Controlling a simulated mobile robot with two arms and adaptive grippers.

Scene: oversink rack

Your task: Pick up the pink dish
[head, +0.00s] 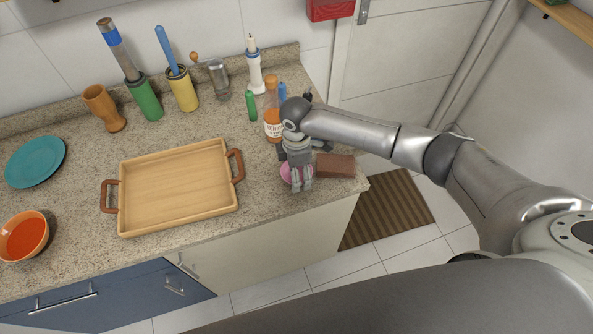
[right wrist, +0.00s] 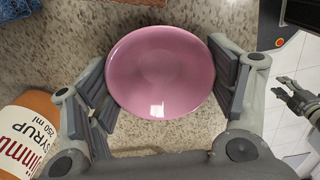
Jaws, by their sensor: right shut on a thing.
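The pink dish (right wrist: 160,72) is a round, shallow, glossy bowl between the fingers of my right gripper (right wrist: 165,88) in the right wrist view. The fingers press on opposite sides of its rim. In the head view, my right gripper (head: 297,178) is over the right end of the counter, and a pink part of the dish (head: 286,172) shows beside its fingers. The rest of the dish is hidden there. I cannot tell whether the dish touches the counter. My left gripper is not clearly visible in the head view.
A brown block (head: 335,165) lies right beside the gripper, near the counter's edge. A syrup bottle (head: 272,112) stands close behind it. A wooden tray (head: 178,187) fills the middle of the counter (head: 80,205). An orange bowl (head: 24,237) and teal plate (head: 35,161) are at left.

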